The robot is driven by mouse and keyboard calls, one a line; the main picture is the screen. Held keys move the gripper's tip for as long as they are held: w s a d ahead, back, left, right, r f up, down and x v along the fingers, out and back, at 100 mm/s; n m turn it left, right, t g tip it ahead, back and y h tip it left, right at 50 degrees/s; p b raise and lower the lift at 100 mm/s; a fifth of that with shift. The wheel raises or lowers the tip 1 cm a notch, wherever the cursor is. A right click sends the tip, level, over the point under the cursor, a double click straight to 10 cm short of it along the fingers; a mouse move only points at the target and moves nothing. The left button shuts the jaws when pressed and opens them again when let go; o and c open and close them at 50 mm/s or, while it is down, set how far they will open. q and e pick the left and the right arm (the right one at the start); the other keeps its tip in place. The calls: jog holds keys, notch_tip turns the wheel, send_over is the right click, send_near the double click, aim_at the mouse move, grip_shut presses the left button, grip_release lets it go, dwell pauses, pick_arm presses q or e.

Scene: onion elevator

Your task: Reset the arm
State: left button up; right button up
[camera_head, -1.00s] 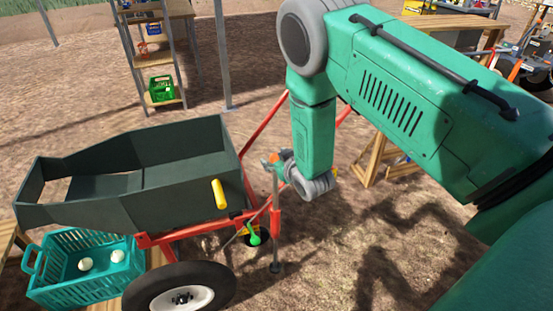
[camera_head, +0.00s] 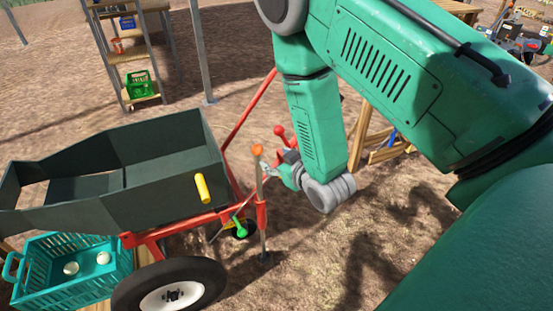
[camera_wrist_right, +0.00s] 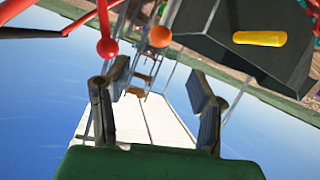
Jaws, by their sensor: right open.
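My right arm (camera_head: 315,115), green with grey joints, hangs down just right of the machine's levers. My right gripper (camera_wrist_right: 155,108) is open in the right wrist view, with its two dark fingers wide apart and nothing between them. In the head view the gripper is small and partly hidden by its own wrist. An orange-knobbed lever (camera_head: 257,150) stands just left of it, apart from the fingers as far as I can see. A red knob (camera_head: 279,130) is close above it. Both the orange knob (camera_wrist_right: 159,36) and the red knob (camera_wrist_right: 107,48) show beyond the fingers. My left gripper is out of view.
A dark green hopper (camera_head: 120,170) with a yellow handle (camera_head: 202,188) sits on a red wheeled frame. A teal crate (camera_head: 65,275) with white onions stands below it. Shelves (camera_head: 130,55) are behind. Open dirt lies to the right.

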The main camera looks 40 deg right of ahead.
dwell(0.3)
jog(key=s+a+f+g, duration=0.2)
jog(key=s+f+g, duration=0.2)
jog(key=s, duration=0.5)
jog(key=s+a+f+g+y, duration=0.1)
jog(key=s+a+f+g, duration=0.2)
jog(key=s+f, duration=0.3)
jog(key=s+a+f+g, duration=0.2)
jog(key=s+f+g, duration=0.3)
jog(key=s, duration=0.8)
jog(key=shift+s+a+f+g+y, duration=0.15)
jog(key=shift+a+f+g+y, duration=0.15)
jog(key=shift+a+g, duration=0.1)
